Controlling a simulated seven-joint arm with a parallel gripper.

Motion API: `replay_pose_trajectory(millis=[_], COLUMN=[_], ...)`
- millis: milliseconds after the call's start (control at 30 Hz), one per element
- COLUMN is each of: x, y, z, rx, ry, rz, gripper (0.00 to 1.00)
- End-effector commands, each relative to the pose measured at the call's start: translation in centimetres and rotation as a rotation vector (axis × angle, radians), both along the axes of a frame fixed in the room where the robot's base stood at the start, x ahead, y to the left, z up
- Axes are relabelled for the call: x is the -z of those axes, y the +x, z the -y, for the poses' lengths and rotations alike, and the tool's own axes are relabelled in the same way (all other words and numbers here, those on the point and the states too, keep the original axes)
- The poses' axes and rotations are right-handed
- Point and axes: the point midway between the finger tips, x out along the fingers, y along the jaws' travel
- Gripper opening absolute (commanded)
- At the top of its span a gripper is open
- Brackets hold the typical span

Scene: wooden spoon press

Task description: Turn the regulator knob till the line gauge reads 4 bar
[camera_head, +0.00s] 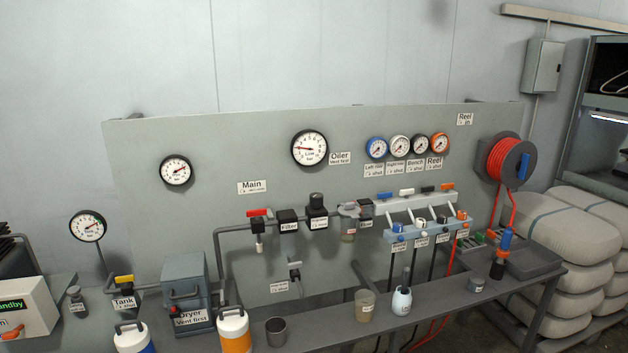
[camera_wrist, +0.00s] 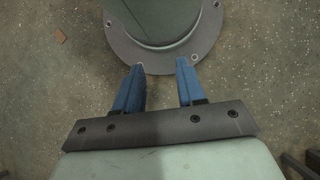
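The regulator (camera_head: 317,220) sits in the pipe row on the grey panel, with a dark round knob (camera_head: 316,197) on top. The line gauge (camera_head: 309,148) is the large white dial above it. Its needle points left, and the numbers are too small to read surely. My gripper (camera_wrist: 160,67) shows only in the wrist view. Its two blue fingers are apart with nothing between them, above the floor. It is away from the knob, which is not in the wrist view.
The filter (camera_head: 288,221) stands left of the regulator, and the oiler bowl (camera_head: 348,235) right of it. The red-handled main valve (camera_head: 259,213) is farther left. Cups and bottles stand on the bench (camera_head: 420,320) below. The wrist view shows speckled floor (camera_wrist: 260,70) and a bolted grey ring.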

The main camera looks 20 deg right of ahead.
Motion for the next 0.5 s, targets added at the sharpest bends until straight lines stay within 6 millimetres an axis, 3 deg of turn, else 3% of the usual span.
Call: replay_pose_trajectory(millis=[233,400,500], x=[-0.3,-1.5,-2.6], y=[1.3,5.2,8.1], z=[0.0,0.2,0.4], rx=[0.010,0.040,0.061], ry=[0.002,0.011,0.017], rz=[0.009,0.037,0.057], gripper=[0.59,0.76,0.76])
